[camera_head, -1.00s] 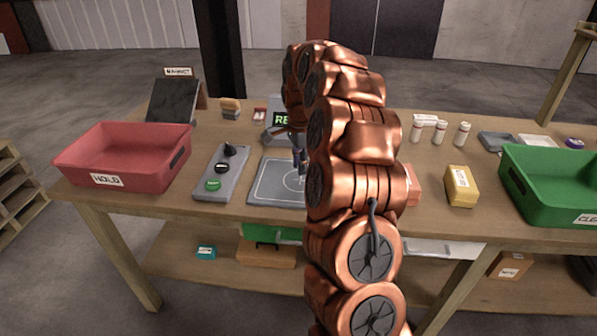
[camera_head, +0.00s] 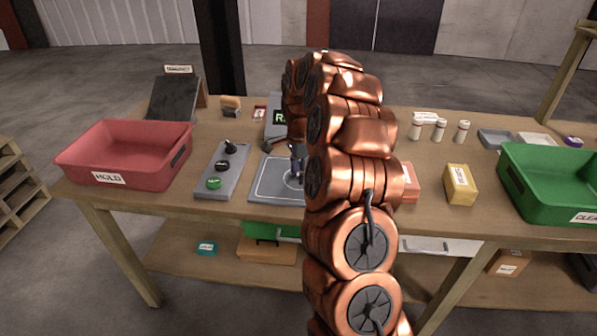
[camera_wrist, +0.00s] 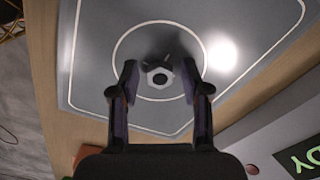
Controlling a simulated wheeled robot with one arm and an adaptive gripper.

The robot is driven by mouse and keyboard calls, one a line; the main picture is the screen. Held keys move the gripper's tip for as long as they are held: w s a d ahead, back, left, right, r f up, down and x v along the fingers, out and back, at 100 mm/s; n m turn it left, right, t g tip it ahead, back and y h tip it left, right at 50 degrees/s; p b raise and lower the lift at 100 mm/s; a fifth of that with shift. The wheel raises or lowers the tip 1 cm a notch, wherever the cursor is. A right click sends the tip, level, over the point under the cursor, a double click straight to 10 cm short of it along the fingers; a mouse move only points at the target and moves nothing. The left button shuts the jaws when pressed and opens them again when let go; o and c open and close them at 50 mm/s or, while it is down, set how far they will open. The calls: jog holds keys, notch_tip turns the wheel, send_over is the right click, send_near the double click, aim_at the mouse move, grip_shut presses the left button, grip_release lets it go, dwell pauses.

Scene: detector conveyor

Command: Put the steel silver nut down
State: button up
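The steel silver nut (camera_wrist: 160,77) shows in the wrist view as a small hexagonal piece with a dark hole. It appears to lie on the grey detector plate (camera_wrist: 95,60), inside the plate's white circle. My gripper (camera_wrist: 159,80) is over the plate, its two fingers spread on either side of the nut with a visible gap at each side. In the head view my gripper (camera_head: 297,176) is low over the plate (camera_head: 268,190), partly hidden by my copper arm. The nut cannot be made out in that view.
A red HOLD bin (camera_head: 75,160) stands at left, beside a button panel (camera_head: 207,192). A display (camera_head: 277,125) stands behind the plate, partly hidden. A yellow box (camera_head: 460,186) and green bin (camera_head: 540,200) are at right. Several white bottles (camera_head: 439,130) stand behind.

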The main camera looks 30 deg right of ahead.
jog(key=shift+r, duration=0.1)
notch_tip(320, 180, up, 12)
jog(key=b, duration=0.2)
dwell(0.7)
jog(key=shift+a+r, duration=0.1)
jog(key=s+a+r+n, duration=0.2)
jog(key=s+a+n, duration=0.9)
jog(key=s+a, duration=0.5)
jog(key=s+a+f+n, duration=0.2)
jog(key=s+n, duration=0.1)
jog(key=s, duration=0.4)
jog(key=s+a+f+n+g, duration=0.1)
jog(key=s+a+f+n, duration=0.2)
jog(key=s, duration=0.5)
jog(key=s+a+f+n, duration=0.2)
jog(key=s+n, duration=0.1)
jog(key=s, duration=0.4)
jog(key=shift+s+a+f+g, duration=0.15)
jog(key=shift+a+f+g, duration=0.1)
jog(key=shift+a+g, duration=0.15)
